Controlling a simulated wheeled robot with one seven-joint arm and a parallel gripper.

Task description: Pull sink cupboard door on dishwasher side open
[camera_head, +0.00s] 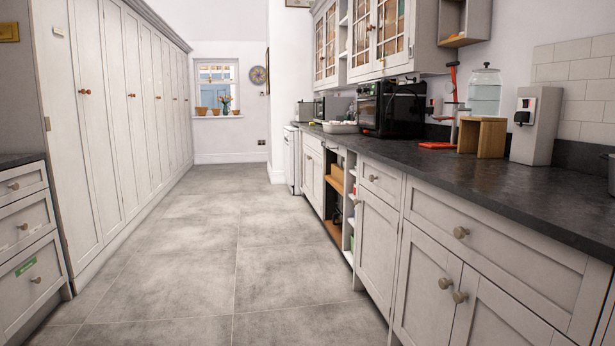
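My gripper is not in view. No sink shows in the frame, and I cannot tell which cupboard is the sink cupboard. The nearest cupboard on the right has two pale doors, a left door (425,290) and a right door (495,318). Both are shut, with round knobs near their meeting edges, the left knob (445,283) and the right knob (459,297). A white appliance (292,158) stands at the far end of the right-hand row. I cannot tell whether it is a dishwasher.
A dark worktop (455,171) runs above the right-hand units, with a black oven (391,108) on it. Open shelves (336,180) break the row. Tall pale cupboards (110,110) and drawers (28,225) line the left. The grey tiled floor (200,250) between is clear.

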